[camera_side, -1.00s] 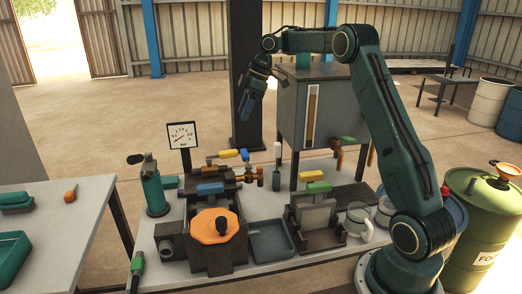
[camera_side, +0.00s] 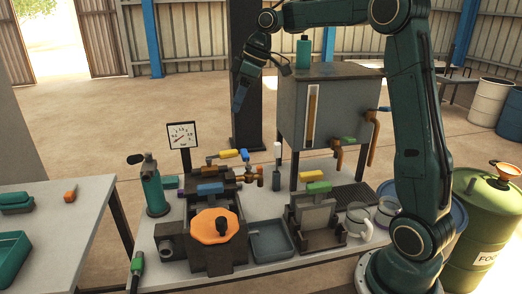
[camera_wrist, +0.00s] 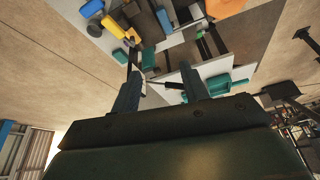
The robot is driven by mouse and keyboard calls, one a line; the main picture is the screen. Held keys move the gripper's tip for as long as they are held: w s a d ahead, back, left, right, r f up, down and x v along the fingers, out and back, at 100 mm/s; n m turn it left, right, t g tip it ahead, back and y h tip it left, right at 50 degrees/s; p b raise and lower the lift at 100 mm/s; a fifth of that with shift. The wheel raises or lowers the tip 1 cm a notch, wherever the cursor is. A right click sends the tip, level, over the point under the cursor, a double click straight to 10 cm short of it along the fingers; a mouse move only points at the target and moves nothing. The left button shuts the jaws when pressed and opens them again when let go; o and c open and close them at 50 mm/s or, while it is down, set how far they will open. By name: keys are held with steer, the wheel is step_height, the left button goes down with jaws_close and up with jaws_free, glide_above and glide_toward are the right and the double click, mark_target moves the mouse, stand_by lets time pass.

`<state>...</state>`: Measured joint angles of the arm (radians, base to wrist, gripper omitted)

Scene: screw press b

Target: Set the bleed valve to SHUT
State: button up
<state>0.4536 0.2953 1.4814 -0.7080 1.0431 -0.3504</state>
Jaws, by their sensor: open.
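The press (camera_side: 212,220) stands on the bench with an orange round plate (camera_side: 213,226) at its front. Behind it is brass pipework (camera_side: 251,172) with a yellow handle (camera_side: 229,154) and a small blue handle (camera_side: 244,155). I cannot tell which handle is the bleed valve's, and no SHUT mark is readable. My gripper (camera_side: 239,99) hangs high above the pipework, pointing down and apart from everything. In the wrist view my gripper (camera_wrist: 161,88) has its two fingers spread with nothing held between them.
A dial gauge (camera_side: 182,136) stands behind the press at left. A tall grey tank (camera_side: 345,110) on legs, with a green bottle (camera_side: 303,52) on top, stands at right.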

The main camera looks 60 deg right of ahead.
steer(key=s+a+r+m, duration=0.1)
steer(key=s+a+r, duration=0.1)
steer(key=s+a, duration=0.3)
steer(key=shift+s+a+r+m+h, duration=0.15)
steer(key=shift+s+a+m+h, duration=0.05)
steer(key=shift+s+m+h, duration=0.15)
steer(key=shift+w+d+f, duration=0.1)
steer(key=shift+f, duration=0.15)
steer(key=c, duration=0.9)
steer(key=shift+w+d+f+t, duration=0.1)
steer(key=shift+w+f+t, duration=0.1)
steer(key=shift+f+t, duration=0.1)
jaws_close()
steer(key=w+d+f+n+t+h, duration=0.1)
steer(key=d+f+n, duration=0.1)
steer(key=d+f, duration=0.2)
steer(key=w+d+f+n+t+h, duration=0.1)
steer(key=d+f, duration=0.3)
steer(key=f, duration=0.6)
steer(key=shift+d+n+t, duration=0.15)
steer(key=shift+n+t, duration=0.35)
steer(key=shift+n, duration=0.05)
